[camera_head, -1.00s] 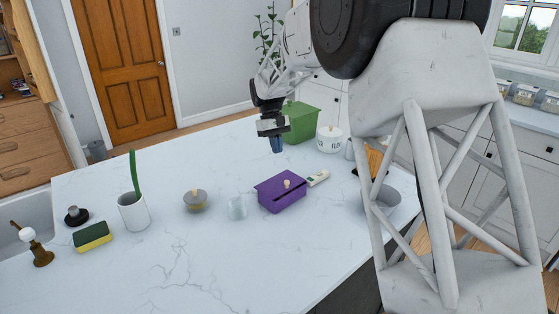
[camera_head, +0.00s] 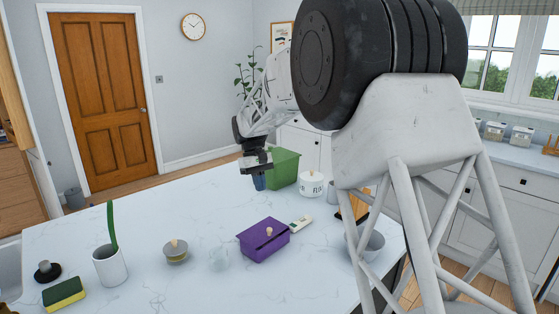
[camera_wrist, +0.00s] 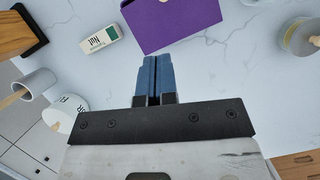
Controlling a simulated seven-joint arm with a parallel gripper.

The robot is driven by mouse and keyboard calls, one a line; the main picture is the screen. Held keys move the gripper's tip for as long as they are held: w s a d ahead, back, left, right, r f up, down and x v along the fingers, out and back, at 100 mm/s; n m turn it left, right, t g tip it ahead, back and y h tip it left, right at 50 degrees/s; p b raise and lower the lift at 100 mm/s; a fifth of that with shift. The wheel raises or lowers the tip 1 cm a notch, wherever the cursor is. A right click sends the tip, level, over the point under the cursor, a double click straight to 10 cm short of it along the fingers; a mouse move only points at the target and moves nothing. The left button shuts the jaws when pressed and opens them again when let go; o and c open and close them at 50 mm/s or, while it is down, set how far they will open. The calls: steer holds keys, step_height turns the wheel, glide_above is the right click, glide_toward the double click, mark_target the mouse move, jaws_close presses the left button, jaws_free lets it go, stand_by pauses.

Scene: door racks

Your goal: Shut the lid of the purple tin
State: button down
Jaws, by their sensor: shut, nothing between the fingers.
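The purple tin (camera_head: 256,246) stands on the white counter in the head view, with a pale knob on its purple lid. The lid lies over the tin; a dark line shows near the knob, and I cannot tell whether it sits flush. In the wrist view the purple top (camera_wrist: 178,25) shows at the upper middle, partly cut off by the frame edge. My gripper (camera_head: 259,183) is above the counter, behind the tin in the head view and apart from it. Its blue fingers (camera_wrist: 153,66) are together and empty.
A green bin (camera_head: 285,167) and white canister (camera_head: 311,184) stand near my gripper. A small white-green box (camera_head: 300,222) lies right of the tin. A bowl (camera_head: 373,246) is at right.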

steer(key=s+d+r+m+t+y, duration=0.15)
steer(key=s+d+r, duration=0.25)
steer(key=s+d, duration=0.6)
steer(key=s+d+r+m+t, duration=0.15)
steer(key=s+d+r, duration=0.25)
steer(key=s+d, duration=0.6)
steer(key=s+d+f+m+t, duration=0.1)
steer(key=s+d+f, duration=0.1)
steer(key=s, duration=0.7)
steer(key=s+d+f+m+t, duration=0.1)
steer(key=s+d+f, duration=0.1)
steer(key=s, duration=0.8)
steer(key=s+d+f+m+t, duration=0.1)
steer(key=s+d+f, duration=0.1)
steer(key=s, duration=0.8)
steer(key=shift+d+f+m+y, duration=0.3)
steer(key=shift+d+m+y, duration=0.1)
steer(key=shift+d, duration=0.3)
